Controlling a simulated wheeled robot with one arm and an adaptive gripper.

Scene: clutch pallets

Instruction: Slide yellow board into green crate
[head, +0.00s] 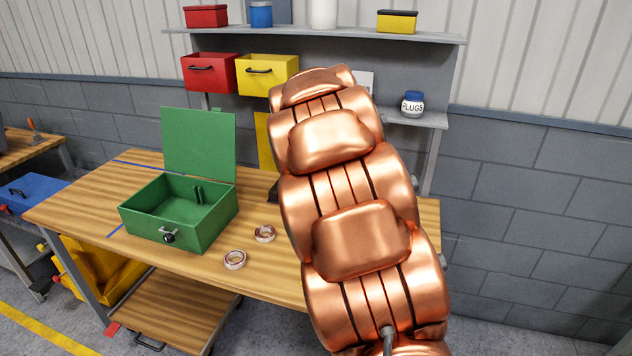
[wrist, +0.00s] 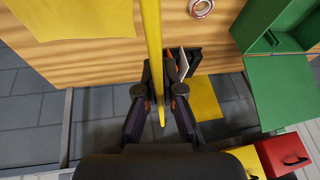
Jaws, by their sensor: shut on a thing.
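The green crate (head: 205,235) stands on the wooden bench with its lid (head: 198,143) raised at the back. A small slotted holder (head: 198,194) is inside it. The crate also shows at the upper right of the wrist view (wrist: 259,44). My gripper (wrist: 160,92) is shut on the yellow board (wrist: 153,40), which I see nearly edge-on, running up out of the wrist view. In the head view my copper arm hides the gripper and the held board. The gripper is well to one side of the crate, and the board is outside it.
Two tape rolls (head: 235,259) (head: 265,233) lie right of the crate. A dark rack (wrist: 190,62) with thin pieces stands near the gripper. A yellow sheet (wrist: 70,18) lies on the bench; a yellow panel (head: 265,140) is behind it. Shelves (head: 310,34) and drawers are above.

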